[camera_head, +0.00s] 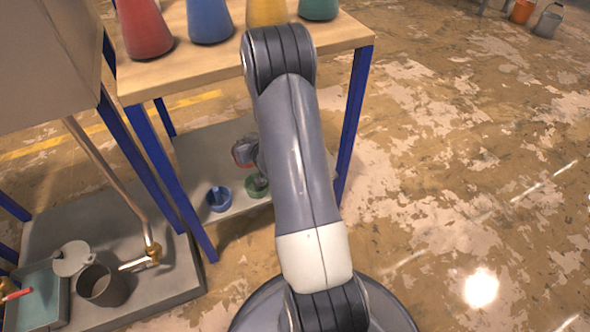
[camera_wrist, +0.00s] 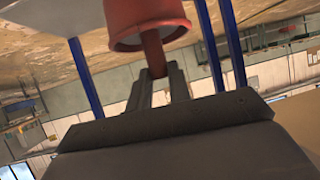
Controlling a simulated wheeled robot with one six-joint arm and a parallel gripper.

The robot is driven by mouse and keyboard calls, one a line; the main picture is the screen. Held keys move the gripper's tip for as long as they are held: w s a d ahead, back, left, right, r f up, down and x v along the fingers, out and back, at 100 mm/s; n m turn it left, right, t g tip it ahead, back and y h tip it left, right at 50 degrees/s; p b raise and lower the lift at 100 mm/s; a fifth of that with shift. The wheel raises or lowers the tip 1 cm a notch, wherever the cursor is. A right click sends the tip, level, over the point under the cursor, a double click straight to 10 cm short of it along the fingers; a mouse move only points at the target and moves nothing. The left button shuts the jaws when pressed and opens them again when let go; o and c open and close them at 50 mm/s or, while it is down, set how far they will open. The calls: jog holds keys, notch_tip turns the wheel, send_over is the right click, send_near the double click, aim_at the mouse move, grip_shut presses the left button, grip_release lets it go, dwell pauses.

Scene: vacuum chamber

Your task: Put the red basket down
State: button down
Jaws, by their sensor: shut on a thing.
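My gripper (camera_wrist: 157,76) is shut on the red basket (camera_wrist: 148,18), with a red strip of it between the two fingers in the wrist view. In the head view the red basket (camera_head: 239,156) shows small and partly hidden beside my gripper, left of my arm. It appears to be held above the pale lower shelf (camera_head: 200,152) of the table. Whether its bottom touches anything cannot be seen. A blue basket (camera_head: 219,199) and a green basket (camera_head: 257,187) stand on that shelf, the green one partly covered by my arm.
Red (camera_head: 145,30), blue (camera_head: 209,20), yellow and green vessels stand on the wooden tabletop (camera_head: 190,66) above the shelf. Blue table legs (camera_head: 352,125) flank the shelf opening. A grey platform (camera_head: 180,275) with a pot (camera_head: 101,287) lies at lower left.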

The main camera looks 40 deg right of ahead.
jog(key=s+d+f+m+h+b, duration=0.1)
jog(key=s+d+f, duration=0.15)
jog(key=d, duration=0.65)
jog(key=s+d+f+b, duration=0.15)
jog(key=s+d, duration=0.25)
jog(key=d, duration=0.4)
jog(key=shift+g+h, duration=0.3)
jog(key=shift+g, duration=0.1)
jog(key=f+b, duration=0.1)
jog(key=f, duration=0.2)
jog(key=f+b, duration=0.1)
jog(key=f, duration=0.3)
jog(key=d+f+b, duration=0.1)
jog(key=f, duration=0.2)
jog(key=shift+f+b, duration=0.2)
jog(key=shift+b, duration=0.2)
jog(key=shift+f, duration=0.1)
jog(key=shift+f, duration=0.15)
jog(key=c, duration=1.3)
grip_release()
jog(key=shift+a, duration=0.1)
